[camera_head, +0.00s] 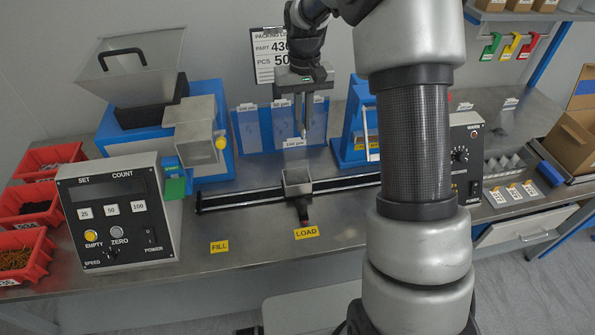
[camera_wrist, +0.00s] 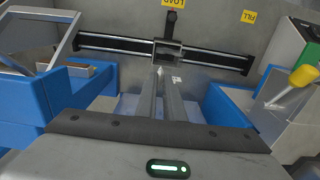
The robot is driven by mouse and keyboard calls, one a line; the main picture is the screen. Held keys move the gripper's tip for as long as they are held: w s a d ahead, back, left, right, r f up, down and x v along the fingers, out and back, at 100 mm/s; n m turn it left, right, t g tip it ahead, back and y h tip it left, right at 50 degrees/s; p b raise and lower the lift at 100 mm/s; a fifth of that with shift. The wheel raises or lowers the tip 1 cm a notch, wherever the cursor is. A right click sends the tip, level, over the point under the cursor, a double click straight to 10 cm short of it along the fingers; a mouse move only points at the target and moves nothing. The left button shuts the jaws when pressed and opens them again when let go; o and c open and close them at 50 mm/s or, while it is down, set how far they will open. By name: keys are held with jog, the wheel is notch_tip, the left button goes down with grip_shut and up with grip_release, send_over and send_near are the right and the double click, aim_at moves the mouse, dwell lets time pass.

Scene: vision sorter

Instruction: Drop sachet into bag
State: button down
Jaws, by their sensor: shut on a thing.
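My gripper (camera_head: 303,122) points down in front of the blue panels at the back of the bench. In the wrist view its two long fingers (camera_wrist: 168,78) are close together. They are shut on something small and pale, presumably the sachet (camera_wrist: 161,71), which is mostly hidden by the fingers. I cannot tell whether the fingertips are inside a bag.
A square metal cup (camera_head: 297,184) sits on a black rail (camera_head: 245,198) above the LOAD label (camera_head: 306,232). A counter box (camera_head: 117,212), a blue feeder (camera_head: 205,92) and red bins (camera_head: 25,255) stand left. A card with pale sachets (camera_head: 505,165) lies right.

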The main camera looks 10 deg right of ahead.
aim_at(303, 132)
notch_tip(303, 132, down, 4)
jog(key=shift+f+b, duration=0.15)
jog(key=shift+b, duration=1.1)
jog(key=c, duration=1.8)
grip_release()
notch_tip(303, 132, up, 18)
jog(key=p, duration=0.2)
jog(key=shift+f, duration=0.25)
